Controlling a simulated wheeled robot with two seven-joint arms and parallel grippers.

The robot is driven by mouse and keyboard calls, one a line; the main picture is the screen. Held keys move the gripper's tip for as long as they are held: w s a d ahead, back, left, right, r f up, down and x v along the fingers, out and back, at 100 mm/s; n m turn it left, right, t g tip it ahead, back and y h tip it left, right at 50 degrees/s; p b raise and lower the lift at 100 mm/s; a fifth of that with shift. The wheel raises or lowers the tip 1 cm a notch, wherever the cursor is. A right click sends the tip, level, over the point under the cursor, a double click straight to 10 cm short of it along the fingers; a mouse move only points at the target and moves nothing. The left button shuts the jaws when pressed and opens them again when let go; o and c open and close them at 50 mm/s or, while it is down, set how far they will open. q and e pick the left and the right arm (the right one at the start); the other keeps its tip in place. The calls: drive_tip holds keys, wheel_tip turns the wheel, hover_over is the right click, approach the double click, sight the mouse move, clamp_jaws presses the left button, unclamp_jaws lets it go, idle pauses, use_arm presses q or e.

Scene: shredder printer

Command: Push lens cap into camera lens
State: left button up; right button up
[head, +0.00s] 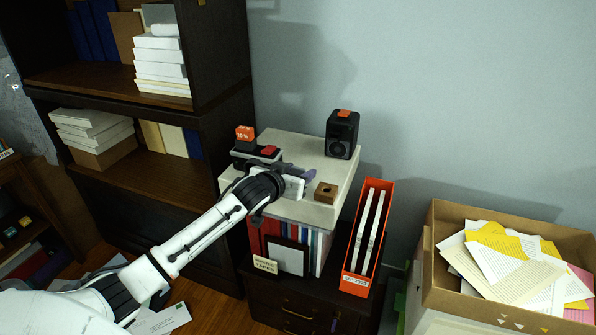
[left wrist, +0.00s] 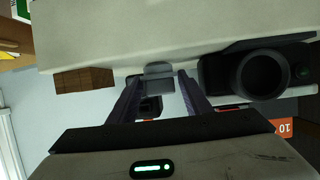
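The black camera (head: 243,156) with a red top part sits at the left of the pale box top in the head view. Its round dark lens (left wrist: 264,75) shows at the right in the left wrist view, with nothing over it. My left gripper (head: 287,180) is at the front of the box top, right of the camera. In the left wrist view my left gripper (left wrist: 160,78) has its fingers apart, one on each side of a small grey piece (left wrist: 159,72), perhaps the lens cap. Narrow gaps seem to show beside it; contact is unclear. My right gripper is out of view.
A small wooden block (head: 326,192) stands right of my left gripper, and a black device (head: 342,134) with a red top stands at the back right. The pale box (head: 303,149) is clear between them. An orange file holder (head: 367,240) and a paper-filled carton are farther right.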

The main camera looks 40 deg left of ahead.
use_arm(q)
drive_tip(key=shift+o, duration=1.4)
drive_tip(key=shift+f+b, duration=0.15)
drive_tip(key=shift+b, duration=0.4)
drive_tip(key=a+p+v, duration=0.1)
drive_tip(key=a+v, duration=0.1)
drive_tip(key=v, duration=0.8)
drive_tip(key=s+d+f+m+g+h, duration=0.1)
drive_tip(key=s+d+f, duration=0.45)
drive_tip(key=f, duration=0.25)
drive_tip(key=s+d+f+m+g+h, duration=0.1)
drive_tip(key=s+d+f+h, duration=0.1)
drive_tip(key=s+d+f, duration=0.4)
drive_tip(key=s+d+f+m+g+h, duration=0.2)
drive_tip(key=s+d+f, duration=0.9)
drive_tip(key=s+d, duration=0.2)
drive_tip(key=shift+s+d+g, duration=0.3)
drive_tip(key=shift+s+g, duration=0.1)
drive_tip(key=shift+s, duration=0.6)
drive_tip(key=shift+f, duration=0.1)
